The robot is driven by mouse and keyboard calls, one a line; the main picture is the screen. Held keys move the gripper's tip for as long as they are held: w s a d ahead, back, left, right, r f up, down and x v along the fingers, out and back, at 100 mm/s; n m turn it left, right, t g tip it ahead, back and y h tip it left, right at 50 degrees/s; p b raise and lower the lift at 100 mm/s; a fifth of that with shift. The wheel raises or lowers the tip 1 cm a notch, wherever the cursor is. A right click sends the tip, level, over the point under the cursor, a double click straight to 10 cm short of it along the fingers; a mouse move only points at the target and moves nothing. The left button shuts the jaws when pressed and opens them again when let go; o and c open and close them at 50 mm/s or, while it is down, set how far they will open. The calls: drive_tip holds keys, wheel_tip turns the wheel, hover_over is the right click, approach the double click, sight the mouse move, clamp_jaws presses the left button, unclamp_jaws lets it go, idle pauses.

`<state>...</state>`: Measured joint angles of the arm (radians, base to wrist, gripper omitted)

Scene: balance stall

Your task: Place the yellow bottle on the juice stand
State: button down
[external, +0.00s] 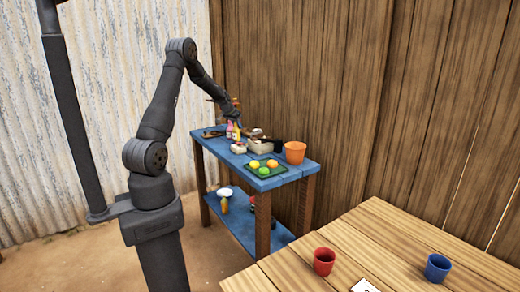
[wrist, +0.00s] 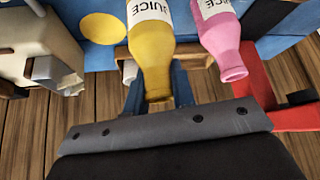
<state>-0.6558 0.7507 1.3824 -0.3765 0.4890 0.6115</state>
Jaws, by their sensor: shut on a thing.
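The yellow bottle (wrist: 152,55) has a white JUICE label and shows near the middle of the wrist view. In the external view the yellow bottle (external: 236,132) is small, at the blue table's back left. My gripper (external: 235,112) is shut on it, reaching down from above; the fingertips are hard to make out. A pink JUICE bottle (wrist: 222,40) is close to its right in the wrist view, and to its left in the external view (external: 229,130). I cannot tell for sure which piece is the juice stand, or whether the yellow bottle touches a surface.
The blue table (external: 285,179) holds a green tray (external: 252,172) of coloured balls, an orange pot (external: 295,152) and a pale box (external: 260,146). A wooden table (external: 400,250) with red and blue cups stands in front.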

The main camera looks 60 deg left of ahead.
drive_tip(key=shift+f, duration=0.65)
drive_tip(key=shift+f, duration=0.15)
drive_tip(key=c, duration=1.2)
unclamp_jaws()
drive_tip(key=v, duration=1.2)
